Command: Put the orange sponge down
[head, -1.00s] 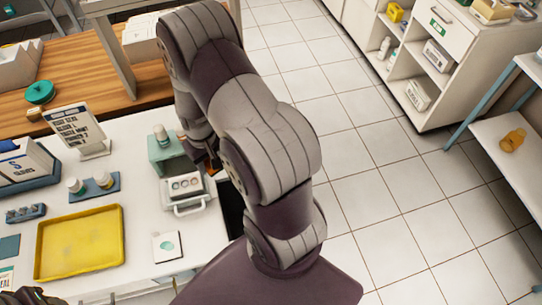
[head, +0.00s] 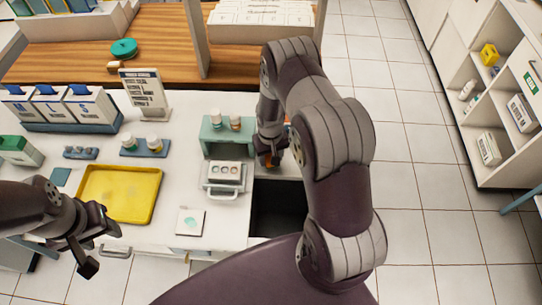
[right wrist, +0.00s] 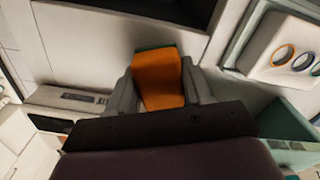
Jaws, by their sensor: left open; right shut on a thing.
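The orange sponge (head: 268,159) is in my right gripper (head: 269,154), just right of the small green stand. In the right wrist view the sponge (right wrist: 159,80) shows orange with a green edge at its far end, between the two grey fingers (right wrist: 160,92). The gripper is shut on it. Most of the sponge is hidden by the gripper in the head view. I cannot tell whether it touches the counter. My left gripper (head: 101,246) is open and empty, near the counter's front edge at the lower left.
A dark sink-like opening (head: 272,212) lies in front of my right gripper. The green stand (head: 217,145) holds small bottles, with a white box (head: 225,172) in front. A yellow tray (head: 120,194) and white card (head: 190,221) lie left. White counter (head: 185,185) is bare between them.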

